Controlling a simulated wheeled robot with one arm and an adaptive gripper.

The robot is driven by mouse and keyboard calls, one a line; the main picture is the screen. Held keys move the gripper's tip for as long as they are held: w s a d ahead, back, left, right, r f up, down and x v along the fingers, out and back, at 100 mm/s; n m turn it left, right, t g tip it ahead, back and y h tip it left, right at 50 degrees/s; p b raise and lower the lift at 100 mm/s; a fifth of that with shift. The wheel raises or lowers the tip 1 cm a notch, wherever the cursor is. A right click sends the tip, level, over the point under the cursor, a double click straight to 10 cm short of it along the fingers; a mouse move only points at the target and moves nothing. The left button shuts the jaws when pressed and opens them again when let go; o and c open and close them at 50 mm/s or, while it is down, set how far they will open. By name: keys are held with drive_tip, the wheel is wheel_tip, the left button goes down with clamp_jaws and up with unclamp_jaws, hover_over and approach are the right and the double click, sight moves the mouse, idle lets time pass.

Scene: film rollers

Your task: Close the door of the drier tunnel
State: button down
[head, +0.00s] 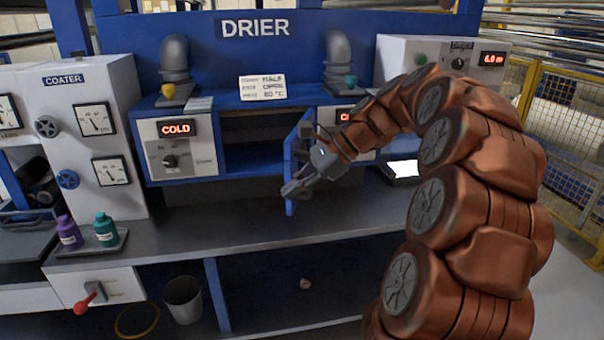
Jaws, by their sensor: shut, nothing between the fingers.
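The drier (256,26) is a blue cabinet with a sign on top. Its tunnel opening (250,160) is a dark blue recess in the middle, between two white control panels. The blue tunnel door (290,175) is hinged at the right side of the opening and stands open, swung out toward me and seen nearly edge-on. My gripper (288,190) is shut and empty, with its fingertips at the lower part of the door. I cannot tell whether they touch it. My copper arm comes from the right and hides part of the right panel.
The left panel (178,146) reads COLD. Purple and teal bottles (106,231) stand on the counter (200,235) at left, above a red-handled lever (88,297). A tablet (402,170) lies right of the door. The counter before the opening is clear.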

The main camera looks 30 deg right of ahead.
drive_tip(key=d+r+m+t, duration=0.2)
drive_tip(key=d+m+t, duration=0.35)
drive_tip(key=d, duration=1.15)
drive_tip(key=m+g+p, duration=0.1)
drive_tip(key=m+p, duration=0.1)
approach(291, 175)
drive_tip(key=x, duration=0.5)
drive_tip(key=shift+n+x, duration=0.25)
drive_tip(key=shift+x, duration=0.55)
